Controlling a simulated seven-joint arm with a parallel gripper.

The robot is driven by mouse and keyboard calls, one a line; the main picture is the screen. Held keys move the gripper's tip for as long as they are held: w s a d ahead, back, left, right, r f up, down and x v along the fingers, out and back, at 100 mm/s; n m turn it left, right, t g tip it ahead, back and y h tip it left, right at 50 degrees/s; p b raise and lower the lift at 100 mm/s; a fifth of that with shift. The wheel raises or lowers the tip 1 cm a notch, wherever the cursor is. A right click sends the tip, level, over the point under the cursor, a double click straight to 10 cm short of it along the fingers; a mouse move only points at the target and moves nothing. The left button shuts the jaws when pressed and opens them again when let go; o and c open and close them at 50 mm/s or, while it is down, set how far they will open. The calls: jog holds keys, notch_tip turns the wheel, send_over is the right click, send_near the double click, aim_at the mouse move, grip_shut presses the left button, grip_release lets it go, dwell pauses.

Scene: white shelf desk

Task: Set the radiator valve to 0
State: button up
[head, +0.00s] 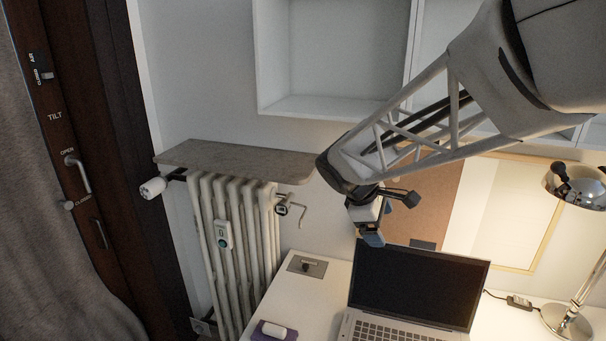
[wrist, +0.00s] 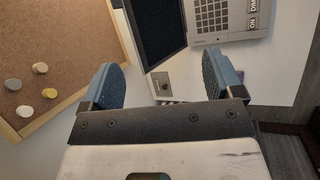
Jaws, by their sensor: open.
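The radiator (head: 232,250) is a cream column radiator against the wall under a shelf board. A white cylindrical valve head (head: 153,187) sticks out at its upper left; its markings are too small to read. A small device with a bent crank (head: 284,207) sits at its upper right, and a pale meter with a round dark spot (head: 223,235) is on its front. My gripper (head: 371,238) hangs above the laptop, right of the radiator and well apart from the valve head. In the wrist view its two blue fingers (wrist: 164,80) are spread with nothing held between them.
The shelf board (head: 235,159) overhangs the radiator. A dark door frame (head: 122,130) and curtain (head: 45,220) stand left. The corkboard shows in the wrist view (wrist: 65,60).

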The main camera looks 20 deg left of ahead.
aim_at(153, 189)
jog(key=w+a+f+n+t, duration=0.25)
jog(key=a+n, duration=0.25)
jog(key=a, duration=0.9)
jog(key=w+a+f+n+t, duration=0.2)
jog(key=w+a+f+n, duration=0.3)
jog(key=a, duration=0.8)
jog(key=w+a+f+n+t, duration=0.1)
jog(key=w+a+n+t, duration=0.15)
jog(key=a+n, duration=0.75)
jog(key=s+a+f+n+t+y, duration=0.1)
jog(key=s+a+n+t, duration=0.1)
jog(key=a, duration=1.1)
jog(key=s+a+f+n+t+y, duration=0.1)
jog(key=a+n, duration=0.4)
jog(key=a, duration=0.8)
jog(key=s+a+f+n+t+y, duration=0.1)
jog(key=s+a+n+t+y, duration=0.1)
jog(key=a, duration=1.1)
jog(key=shift+s+f+n+t+y, duration=0.25)
jog(key=shift+s+n+t, duration=0.45)
jog(key=shift+t, duration=0.4)
jog(key=shift+a+r+y, duration=0.25)
jog(key=shift+a+r, duration=0.1)
jog(key=shift+a, duration=0.1)
jog(key=shift+w, duration=0.1)
jog(key=shift+w, duration=3.8)
